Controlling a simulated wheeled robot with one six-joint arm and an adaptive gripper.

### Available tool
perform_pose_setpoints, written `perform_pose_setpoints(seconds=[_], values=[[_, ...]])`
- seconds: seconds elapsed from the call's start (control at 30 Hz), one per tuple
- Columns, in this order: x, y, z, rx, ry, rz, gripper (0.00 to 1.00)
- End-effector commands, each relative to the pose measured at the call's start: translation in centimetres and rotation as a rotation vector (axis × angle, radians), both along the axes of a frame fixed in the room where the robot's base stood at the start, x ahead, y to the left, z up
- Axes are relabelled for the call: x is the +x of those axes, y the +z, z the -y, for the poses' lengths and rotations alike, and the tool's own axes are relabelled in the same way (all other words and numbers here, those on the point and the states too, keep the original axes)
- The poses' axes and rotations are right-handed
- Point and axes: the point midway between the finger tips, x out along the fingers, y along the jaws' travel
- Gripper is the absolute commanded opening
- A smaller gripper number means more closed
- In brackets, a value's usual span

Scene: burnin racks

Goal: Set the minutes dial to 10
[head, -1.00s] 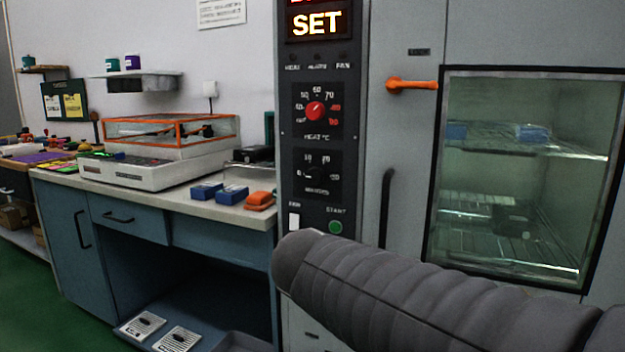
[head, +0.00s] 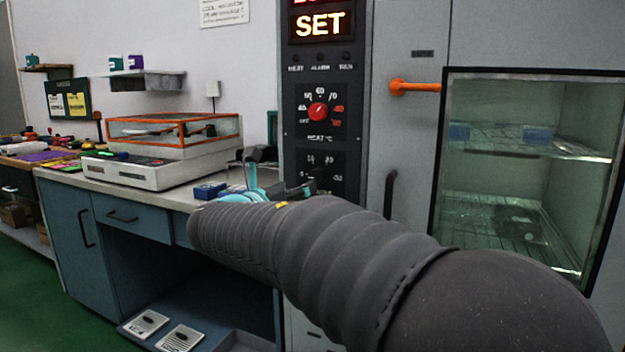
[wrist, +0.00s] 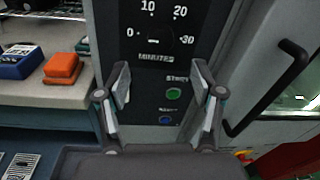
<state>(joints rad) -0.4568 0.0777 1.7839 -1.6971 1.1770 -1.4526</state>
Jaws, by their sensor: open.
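The minutes dial (wrist: 153,41) is a black knob in the upper middle of the wrist view, ringed by the marks 0, 10, 20 and 30. Its light pointer line looks roughly level, but which mark it points to is hard to tell. In the head view only the upper part of the minutes scale (head: 320,160) shows; my arm and gripper hide the rest. My gripper (wrist: 161,86) is open and empty, its fingers spread in front of the panel below the dial, apart from it. My gripper also shows in the head view (head: 280,172), left of the panel's lower part.
A green start button (wrist: 173,94) and a blue button (wrist: 165,120) sit below the dial. The red heat dial (head: 318,112) is above it. A black door handle (wrist: 268,88) stands out at right. An orange block (wrist: 62,68) lies on the bench at left.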

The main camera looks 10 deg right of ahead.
Motion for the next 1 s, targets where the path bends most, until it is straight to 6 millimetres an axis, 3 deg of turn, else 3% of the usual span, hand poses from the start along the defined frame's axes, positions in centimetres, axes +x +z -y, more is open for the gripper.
perform_pose_setpoints(seconds=[0.4, 0.9, 1.0], values=[[5.3, 0.0, 4.6, 0.003, -0.002, 0.0, 0.67], [6.4, 0.0, 5.4, 0.002, 0.0, 0.001, 0.67], [6.4, 0.0, 5.4, 0.002, 0.0, 0.001, 0.42]])
